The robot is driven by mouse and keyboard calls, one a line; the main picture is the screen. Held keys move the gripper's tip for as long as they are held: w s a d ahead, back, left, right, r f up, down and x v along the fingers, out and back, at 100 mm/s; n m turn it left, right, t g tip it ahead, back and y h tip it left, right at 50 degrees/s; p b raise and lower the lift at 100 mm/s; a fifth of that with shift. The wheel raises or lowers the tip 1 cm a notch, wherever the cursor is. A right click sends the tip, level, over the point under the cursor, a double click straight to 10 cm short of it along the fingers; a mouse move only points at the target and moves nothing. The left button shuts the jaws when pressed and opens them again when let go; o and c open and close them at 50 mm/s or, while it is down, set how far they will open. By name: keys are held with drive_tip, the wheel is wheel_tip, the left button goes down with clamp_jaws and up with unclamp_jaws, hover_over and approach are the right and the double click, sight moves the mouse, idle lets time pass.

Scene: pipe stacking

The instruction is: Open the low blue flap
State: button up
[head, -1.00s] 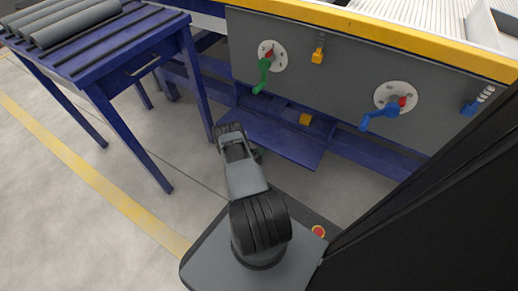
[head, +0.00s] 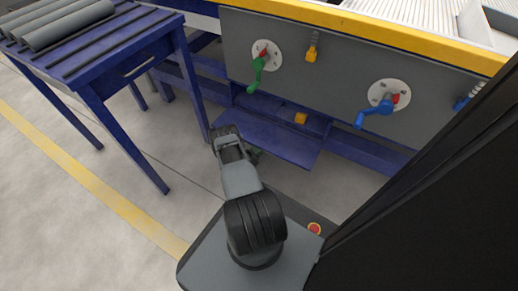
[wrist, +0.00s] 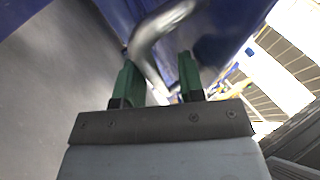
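The low blue flap (head: 268,141) sits under the grey panel in the head view. It hangs out toward me, folded down, with an opening showing behind it. In the wrist view a blue surface (wrist: 228,22) with a curved metal handle (wrist: 145,42) lies in front of me. My gripper (wrist: 158,75) has two green fingers standing apart, and part of the handle lies between them. I see a gap beside the handle, so it is not clamped. In the head view my arm hides most of the gripper, near the flap's left front edge.
A yellow block (head: 300,118) sits in the opening behind the flap. A green crank (head: 258,68) and a blue crank (head: 376,112) are on the panel above. A blue table (head: 122,60) with grey pipes (head: 70,25) stands at left. Floor between is clear.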

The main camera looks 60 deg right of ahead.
drive_tip(key=p+v, duration=0.2)
drive_tip(key=v, duration=1.1)
drive_tip(key=shift+w+a+f, duration=0.2)
drive_tip(key=shift+a+f, duration=0.05)
drive_tip(key=shift+a, duration=0.05)
